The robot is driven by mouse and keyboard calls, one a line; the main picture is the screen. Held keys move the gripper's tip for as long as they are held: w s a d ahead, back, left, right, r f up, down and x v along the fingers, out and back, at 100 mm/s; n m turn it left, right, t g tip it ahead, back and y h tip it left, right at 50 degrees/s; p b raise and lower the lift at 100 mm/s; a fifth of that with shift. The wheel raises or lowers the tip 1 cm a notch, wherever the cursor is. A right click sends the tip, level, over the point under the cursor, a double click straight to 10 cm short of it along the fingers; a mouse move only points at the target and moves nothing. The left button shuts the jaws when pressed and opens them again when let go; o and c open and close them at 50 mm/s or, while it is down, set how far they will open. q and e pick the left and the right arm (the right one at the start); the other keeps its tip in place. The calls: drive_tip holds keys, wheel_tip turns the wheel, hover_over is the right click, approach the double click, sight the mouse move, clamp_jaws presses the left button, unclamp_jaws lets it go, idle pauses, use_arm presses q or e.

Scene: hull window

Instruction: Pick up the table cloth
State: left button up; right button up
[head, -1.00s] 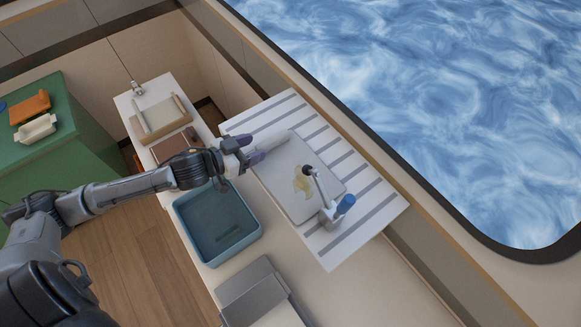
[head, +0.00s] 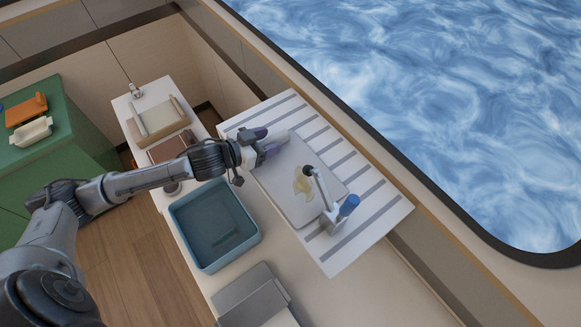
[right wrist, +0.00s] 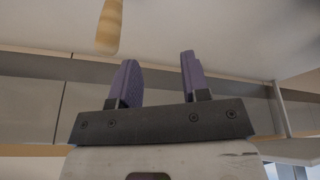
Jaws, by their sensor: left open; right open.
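A white sheet with grey stripes (head: 375,205) lies flat on the counter below the window; I cannot tell whether it is cloth or a board. A pale grey tray (head: 318,172) lies on it. A small white roll-like piece (head: 281,136), possibly cloth, lies at the tray's far left edge. My left gripper (head: 266,143) is open, its purple fingers around the near end of this piece; contact is unclear. My right gripper (right wrist: 158,66) is open and empty in the right wrist view, and out of the head view.
A faucet-like fitting with a blue knob (head: 347,207) stands by the tray. A blue basin (head: 190,240) is on the counter's left side, with a grey box (head: 250,294) nearer. A wooden-handled tray (head: 160,118) lies at the back. A green cabinet (head: 75,120) stands left.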

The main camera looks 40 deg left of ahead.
use_arm(q)
clamp_jaws()
idle(0.3)
drive_tip(key=shift+r, duration=0.1)
